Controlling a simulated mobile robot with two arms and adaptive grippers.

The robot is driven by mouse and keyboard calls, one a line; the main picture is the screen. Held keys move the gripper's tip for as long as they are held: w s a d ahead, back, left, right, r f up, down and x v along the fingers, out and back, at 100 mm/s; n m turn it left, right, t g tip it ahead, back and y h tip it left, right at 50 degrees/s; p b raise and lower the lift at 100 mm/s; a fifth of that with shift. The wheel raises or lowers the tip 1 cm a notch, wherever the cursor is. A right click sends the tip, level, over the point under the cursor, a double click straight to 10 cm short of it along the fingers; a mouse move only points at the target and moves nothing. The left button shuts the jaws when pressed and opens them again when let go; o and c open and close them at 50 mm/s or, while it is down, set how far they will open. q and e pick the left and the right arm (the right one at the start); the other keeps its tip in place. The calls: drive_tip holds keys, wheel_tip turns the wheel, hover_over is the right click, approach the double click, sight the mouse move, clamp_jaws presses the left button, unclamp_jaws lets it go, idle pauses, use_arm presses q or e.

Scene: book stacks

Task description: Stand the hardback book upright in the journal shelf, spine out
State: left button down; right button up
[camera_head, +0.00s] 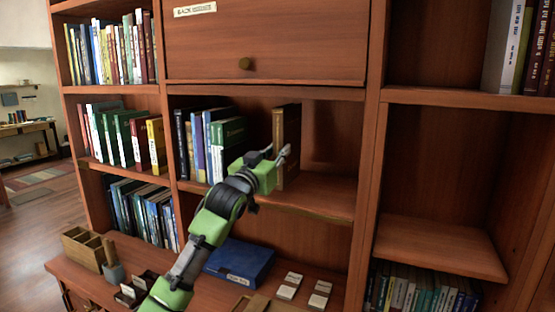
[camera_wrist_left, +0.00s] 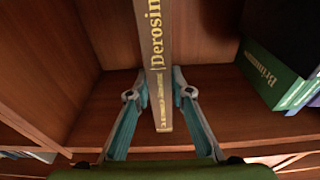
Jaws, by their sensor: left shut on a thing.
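The hardback book (camera_head: 288,125) is brown and stands about upright in the middle shelf compartment (camera_head: 325,195), right of a row of books. In the left wrist view its narrow spine (camera_wrist_left: 156,60) with gold lettering faces me, out of the shelf. My left gripper (camera_head: 280,157) is at the front of the compartment, shut on the book's lower part. In the left wrist view its two fingers (camera_wrist_left: 157,98) lie on either side of the spine. I cannot tell whether the book's foot touches the board. My right gripper is not in view.
Dark, blue and green books (camera_head: 222,140) stand left of the held book, with a gap between; a green one also shows in the left wrist view (camera_wrist_left: 270,75). Free room lies right of it. A blue box (camera_head: 240,262) and a wooden organizer (camera_head: 84,248) sit on the ledge below.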

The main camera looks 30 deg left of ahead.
use_arm(q)
wheel_tip(320, 180, down, 2)
drive_tip(key=shift+p, duration=0.45)
drive_tip(key=shift+s+f, duration=0.1)
drive_tip(key=shift+f, duration=0.2)
drive_tip(key=c, duration=1.8)
unclamp_jaws()
drive_tip(key=shift+f, duration=0.2)
drive_tip(key=shift+s, duration=0.1)
drive_tip(key=shift+s+d+f+b, duration=0.1)
drive_tip(key=shift+s+f+b, duration=0.4)
drive_tip(key=shift+s, duration=1.45)
drive_tip(key=shift+s+d+f+b, duration=0.1)
drive_tip(key=shift+s+b, duration=0.75)
drive_tip(key=shift+s, duration=1.15)
drive_tip(key=shift+s+d+f+b, duration=0.1)
drive_tip(key=shift+s+f+b, duration=0.4)
drive_tip(key=shift+s, duration=1.45)
drive_tip(key=shift+r, duration=0.15)
